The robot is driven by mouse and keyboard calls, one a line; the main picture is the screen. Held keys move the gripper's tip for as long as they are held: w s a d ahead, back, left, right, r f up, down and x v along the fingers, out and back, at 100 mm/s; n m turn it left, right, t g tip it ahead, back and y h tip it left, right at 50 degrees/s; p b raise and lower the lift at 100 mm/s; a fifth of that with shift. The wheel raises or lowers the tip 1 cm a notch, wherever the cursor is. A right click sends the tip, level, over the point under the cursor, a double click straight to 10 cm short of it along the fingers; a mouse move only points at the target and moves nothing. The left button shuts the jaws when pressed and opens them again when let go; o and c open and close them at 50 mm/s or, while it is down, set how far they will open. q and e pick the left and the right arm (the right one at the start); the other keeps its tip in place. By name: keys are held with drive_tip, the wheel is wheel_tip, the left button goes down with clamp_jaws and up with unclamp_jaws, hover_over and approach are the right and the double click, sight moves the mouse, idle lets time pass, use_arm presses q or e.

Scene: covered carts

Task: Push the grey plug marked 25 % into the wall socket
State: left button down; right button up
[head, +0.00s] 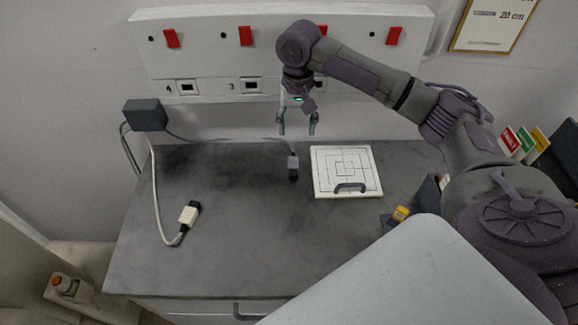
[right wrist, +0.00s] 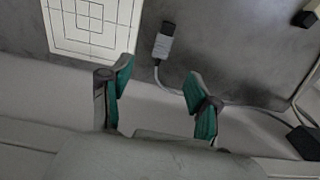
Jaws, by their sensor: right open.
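A grey plug (head: 293,168) with a dark end lies on the dark counter (head: 240,245), left of a white square board. It also shows in the right wrist view (right wrist: 164,42), beyond the fingertips. No mark is legible on it. Its grey cable runs back and left along the wall. The wall panel (head: 210,60) has sockets; the ones labelled 4 (head: 187,87) and 3 (head: 251,86) show, and my right arm hides part of the panel further right. My right gripper (head: 297,130) is open and empty, pointing down near the counter's back edge, apart from the plug. My left gripper is not in view.
A white plug (head: 188,214) on a pale cable lies at the left. A dark box (head: 146,115) stands at the back left corner. The white board (head: 330,185) has a dark handle. A yellow-topped item (head: 401,213) is at the right. The front middle counter is clear.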

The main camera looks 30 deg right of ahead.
drive_tip(key=p, duration=0.1)
hover_over(294, 163)
drive_tip(key=f, duration=0.8)
drive_tip(key=shift+s+d, duration=0.15)
drive_tip(key=shift+s, duration=0.15)
drive_tip(key=shift+w+a+f+p, duration=0.2)
drive_tip(key=shift+f+p, duration=0.15)
drive_tip(key=shift+f, duration=1.05)
drive_tip(key=shift+w+a+f+p, duration=0.15)
drive_tip(key=shift+f+p, duration=0.15)
drive_tip(key=shift+f, duration=1.1)
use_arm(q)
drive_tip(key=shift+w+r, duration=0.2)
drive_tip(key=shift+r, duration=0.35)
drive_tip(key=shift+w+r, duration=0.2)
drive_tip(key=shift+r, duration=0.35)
use_arm(e)
drive_tip(key=shift+d, duration=0.1)
clamp_jaws()
